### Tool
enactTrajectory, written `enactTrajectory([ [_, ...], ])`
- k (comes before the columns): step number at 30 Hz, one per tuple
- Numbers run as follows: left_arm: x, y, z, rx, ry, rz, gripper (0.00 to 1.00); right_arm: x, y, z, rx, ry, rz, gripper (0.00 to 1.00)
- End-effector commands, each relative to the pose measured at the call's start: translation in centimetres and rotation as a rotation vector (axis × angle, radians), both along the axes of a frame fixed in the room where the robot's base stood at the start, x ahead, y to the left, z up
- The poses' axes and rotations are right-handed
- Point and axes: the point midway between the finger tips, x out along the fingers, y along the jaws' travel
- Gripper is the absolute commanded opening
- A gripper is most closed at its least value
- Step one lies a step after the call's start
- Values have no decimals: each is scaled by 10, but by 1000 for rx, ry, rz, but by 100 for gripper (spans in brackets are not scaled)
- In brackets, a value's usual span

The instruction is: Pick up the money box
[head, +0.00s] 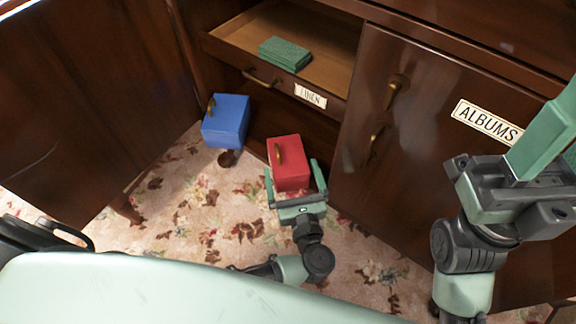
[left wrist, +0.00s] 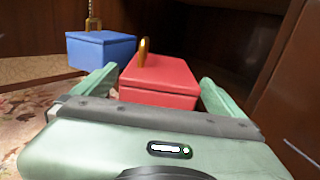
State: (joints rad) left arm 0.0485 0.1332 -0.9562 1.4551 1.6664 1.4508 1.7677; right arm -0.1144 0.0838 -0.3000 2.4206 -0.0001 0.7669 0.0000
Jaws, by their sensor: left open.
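A red box (head: 292,172) with a brass handle on top is near the cabinet's lower opening. A blue box (head: 226,125) with a similar handle is further back to its left. Neither box has a label that I can see. My left gripper (head: 292,168) is open, with one finger on each side of the red box. In the left wrist view, the red box (left wrist: 158,84) sits between the green fingers, and the blue box (left wrist: 100,50) is behind to the left. My right gripper (head: 540,135) is at the right edge, partly cut off.
An open drawer (head: 325,80) labelled LINEN holds a folded green cloth (head: 284,52), above the boxes. A closed door (head: 420,110) labelled ALBUMS is to the right. Dark wood panelling stands at left. Flowered carpet (head: 190,200) lies clear in front of the blue box.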

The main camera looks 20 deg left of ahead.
Motion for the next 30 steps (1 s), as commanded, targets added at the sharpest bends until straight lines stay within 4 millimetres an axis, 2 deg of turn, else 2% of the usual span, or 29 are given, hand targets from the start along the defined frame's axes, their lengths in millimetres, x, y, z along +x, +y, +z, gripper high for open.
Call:
enactTrajectory([
  [3,13,8,-1,3,-5,0,100,0,0,-4,3,-2,0,36],
  [9,38,22,-1,2,-3,0,100,-2,0,8,5,-53,-3,36],
  [19,44,26,0,0,1,0,100,-2,1,10,2,-57,-3,36],
  [24,44,25,0,1,0,0,53,-2,1,10,2,-57,-3,36],
  [27,44,25,0,1,0,1,28,-2,1,9,2,-57,-3,36],
  [30,44,25,0,0,-1,1,28,-2,1,9,2,-57,-3,36],
])
